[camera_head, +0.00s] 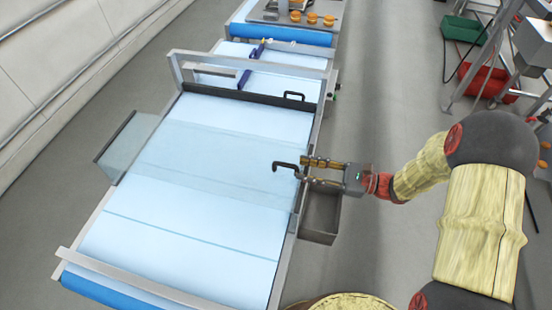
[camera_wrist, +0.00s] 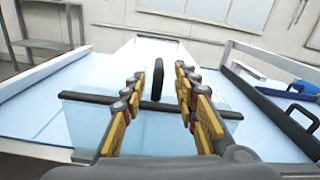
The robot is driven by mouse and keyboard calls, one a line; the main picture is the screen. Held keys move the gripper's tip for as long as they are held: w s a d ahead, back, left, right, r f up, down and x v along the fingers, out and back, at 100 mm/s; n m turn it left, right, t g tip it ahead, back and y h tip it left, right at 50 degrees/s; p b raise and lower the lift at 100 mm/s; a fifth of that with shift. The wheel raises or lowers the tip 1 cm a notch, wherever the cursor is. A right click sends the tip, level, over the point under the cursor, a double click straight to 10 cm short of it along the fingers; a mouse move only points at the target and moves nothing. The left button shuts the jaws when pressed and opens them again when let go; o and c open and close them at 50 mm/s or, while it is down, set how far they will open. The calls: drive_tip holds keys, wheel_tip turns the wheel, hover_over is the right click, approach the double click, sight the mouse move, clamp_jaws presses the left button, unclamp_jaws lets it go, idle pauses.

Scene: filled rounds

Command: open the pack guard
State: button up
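The pack guard appears to be a clear, faintly tinted panel (camera_head: 200,155) lying across the pale blue conveyor; its exact outline is hard to tell. In the wrist view its clear face (camera_wrist: 85,125) shows under a dark edge bar (camera_wrist: 75,98). A black bar handle (camera_head: 284,165) stands at its right side, and it also shows upright in the wrist view (camera_wrist: 158,80). My gripper (camera_head: 302,169) is at this handle, coming from the right. In the wrist view its fingers (camera_wrist: 160,75) are apart with the handle between or just beyond the tips, and gaps show on both sides.
A second black handle (camera_head: 294,96) is on a dark crossbar further up the conveyor. A grey open bin (camera_head: 320,215) hangs below my gripper at the conveyor's right side. A clear side chute (camera_head: 125,145) is on the left.

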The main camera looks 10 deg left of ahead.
sight(293, 166)
drive_tip(key=a, duration=0.5)
drive_tip(key=w+a, duration=0.1)
drive_tip(key=a, duration=0.1)
drive_tip(key=shift+a+b, duration=0.25)
drive_tip(key=shift+b, duration=0.05)
drive_tip(key=c, duration=0.7)
clamp_jaws()
